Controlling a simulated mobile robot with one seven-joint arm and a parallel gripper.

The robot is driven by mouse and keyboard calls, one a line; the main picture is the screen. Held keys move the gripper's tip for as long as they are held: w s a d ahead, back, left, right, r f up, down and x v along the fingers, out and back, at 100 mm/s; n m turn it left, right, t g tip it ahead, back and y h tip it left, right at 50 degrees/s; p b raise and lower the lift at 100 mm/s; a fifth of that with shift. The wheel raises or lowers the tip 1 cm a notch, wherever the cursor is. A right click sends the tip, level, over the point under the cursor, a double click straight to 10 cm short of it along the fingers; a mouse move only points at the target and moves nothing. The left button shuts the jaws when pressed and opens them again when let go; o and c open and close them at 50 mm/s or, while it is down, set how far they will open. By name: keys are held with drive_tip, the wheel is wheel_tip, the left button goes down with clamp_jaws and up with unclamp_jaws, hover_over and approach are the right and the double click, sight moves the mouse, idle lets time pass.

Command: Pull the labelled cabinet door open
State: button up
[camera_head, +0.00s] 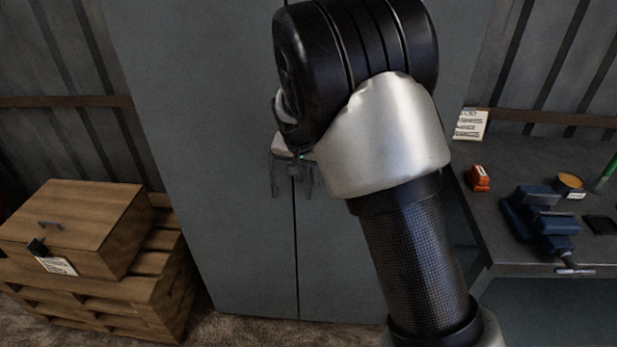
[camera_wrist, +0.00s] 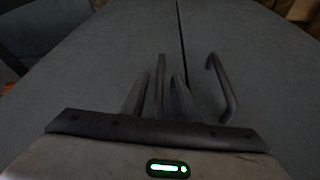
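A tall grey cabinet (camera_head: 210,170) with two closed doors fills the middle of the head view, its seam running down the centre. My gripper (camera_head: 292,188) is in front of the seam, partly hidden by my wrist. In the wrist view my gripper (camera_wrist: 161,74) has its two fingers apart, one on each side of a thin dark bar handle (camera_wrist: 160,88) on the left door. Narrow gaps seem to show between the bar and the fingers. A second, bent handle (camera_wrist: 229,90) on the right door stands outside the right finger. No label shows on the doors; my arm covers part of them.
A wooden box (camera_head: 75,225) with a tag sits on stacked pallets (camera_head: 160,290) left of the cabinet. A workbench (camera_head: 500,245) with a blue vise (camera_head: 545,215) and an orange item (camera_head: 477,178) stands at right. Some floor shows below the cabinet.

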drive_tip(key=shift+w+f, duration=0.1)
drive_tip(key=shift+f, duration=0.2)
clamp_jaws()
